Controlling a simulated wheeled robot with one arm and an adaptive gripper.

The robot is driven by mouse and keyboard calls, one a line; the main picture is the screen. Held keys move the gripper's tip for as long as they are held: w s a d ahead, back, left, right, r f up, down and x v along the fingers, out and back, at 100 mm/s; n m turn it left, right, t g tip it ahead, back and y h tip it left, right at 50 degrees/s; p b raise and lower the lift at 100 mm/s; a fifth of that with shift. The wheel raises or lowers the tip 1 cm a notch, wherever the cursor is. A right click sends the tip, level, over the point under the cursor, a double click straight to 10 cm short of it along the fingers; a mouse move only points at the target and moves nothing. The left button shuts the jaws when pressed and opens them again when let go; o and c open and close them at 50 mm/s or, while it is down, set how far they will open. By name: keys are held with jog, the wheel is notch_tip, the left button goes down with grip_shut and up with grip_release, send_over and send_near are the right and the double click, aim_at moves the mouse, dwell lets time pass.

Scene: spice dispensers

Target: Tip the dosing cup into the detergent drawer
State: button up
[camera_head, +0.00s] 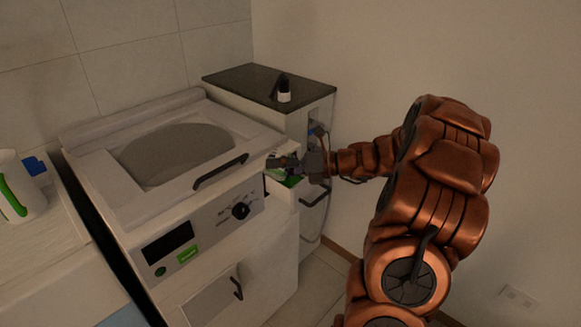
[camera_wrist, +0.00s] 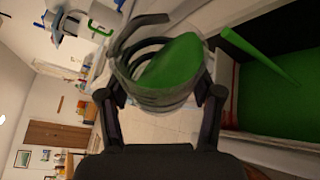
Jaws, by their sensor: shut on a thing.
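My gripper (camera_head: 285,163) is shut on a clear dosing cup, at the right front corner of the washing machine. In the wrist view the ribbed cup (camera_wrist: 160,75) sits between the two fingers (camera_wrist: 160,108), tilted, with green liquid inside. A green streak (camera_wrist: 262,57), looking like poured liquid, runs from near the cup's rim towards the detergent drawer (camera_wrist: 265,150). Green covers the drawer's inside. In the head view the open drawer (camera_head: 283,196) is just below my gripper, with some green showing. The fingers partly hide the cup there.
The washing machine (camera_head: 160,215) has a round lid and a control panel with a knob. A dark-topped cabinet (camera_head: 235,78) stands behind it, bearing a small black-and-white object (camera_head: 284,95). A white-and-green bottle (camera_head: 18,190) stands on the left counter. Floor at front right is clear.

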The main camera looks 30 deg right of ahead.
jog(key=shift+r+m+y, duration=0.3)
jog(key=shift+r+m, duration=0.15)
jog(key=shift+m, duration=0.35)
dwell(1.0)
jog(key=shift+w+d+f+m+y+b, duration=0.15)
jog(key=shift+f+m+y+b, duration=0.2)
jog(key=shift+m+b, duration=0.4)
dwell(0.6)
jog(key=shift+r+p, duration=0.2)
jog(key=shift+p, duration=0.1)
jog(key=shift+d+p, duration=0.1)
jog(key=shift+p, duration=0.35)
jog(key=shift+w+d+r+m+t+p, duration=0.3)
jog(key=shift+d+m+t+p, duration=0.25)
jog(key=shift+p, duration=2.35)
jog(key=shift+w+d+r+m+y+p, duration=0.15)
jog(key=shift+m+p, duration=0.2)
jog(key=shift+p, duration=0.9)
jog(key=shift+s+r+m+y+p, duration=0.15)
jog(key=shift+m+p, duration=0.15)
jog(key=shift+p, duration=0.95)
jog(key=shift+w+d+m+y+p, duration=0.15)
jog(key=shift+m+p, duration=0.2)
jog(key=shift+p, duration=0.9)
